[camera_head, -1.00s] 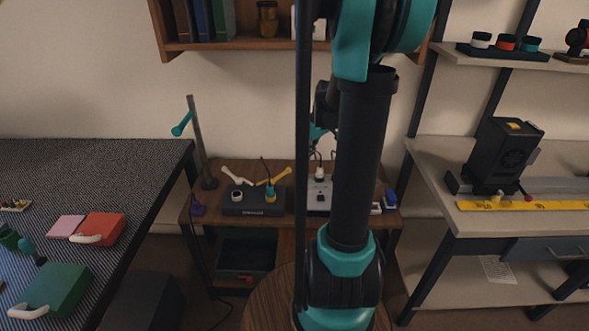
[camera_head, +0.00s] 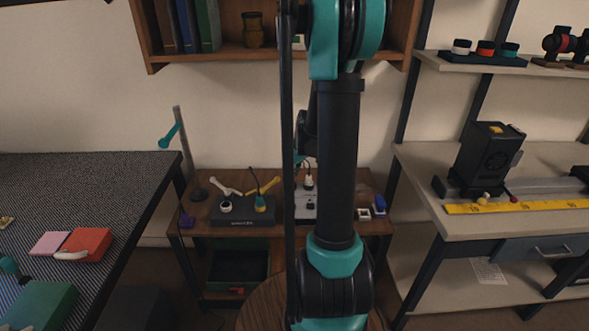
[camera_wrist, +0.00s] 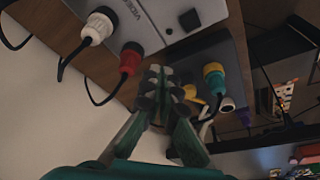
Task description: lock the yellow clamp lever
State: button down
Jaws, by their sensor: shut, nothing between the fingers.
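My gripper (camera_wrist: 163,80) is shut and empty in the wrist view, over the small wooden bench and far left of the knob. In the head view my own arm mostly hides the gripper. The yellow knob does not show clearly in the wrist view.
A yellow ruler (camera_head: 520,207) lies along the right bench's front edge. A black box (camera_head: 243,216) and a yellow forked tool (camera_head: 264,188) are on the small wooden bench (camera_head: 195,230). A wooden wall shelf (camera_head: 230,54) hangs above. The left table (camera_head: 90,180) holds coloured blocks.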

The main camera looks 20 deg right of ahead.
jog(key=x, duration=0.2)
jog(key=shift+w+f, duration=0.1)
jog(key=shift+f, duration=0.15)
jog(key=shift+w+a+f, duration=0.15)
jog(key=shift+w+a, duration=0.15)
jog(key=shift+w, duration=0.2)
jog(key=shift+w+a+f, duration=0.15)
jog(key=shift+w+a, duration=0.15)
jog(key=shift+w, duration=0.2)
jog(key=shift+w+a+f, duration=0.15)
jog(key=shift+w+a, duration=0.2)
jog(key=shift+w, duration=0.4)
jog(key=shift+w+n, duration=0.45)
jog(key=shift+n, duration=0.15)
jog(key=w+a+n+g+y, duration=0.1)
jog(key=w+a+n+g, duration=0.1)
jog(key=w+n, duration=0.5)
jog(key=shift+a+n+y, duration=0.4)
jog(key=shift+a+n, duration=0.4)
jog(key=shift+n, duration=0.2)
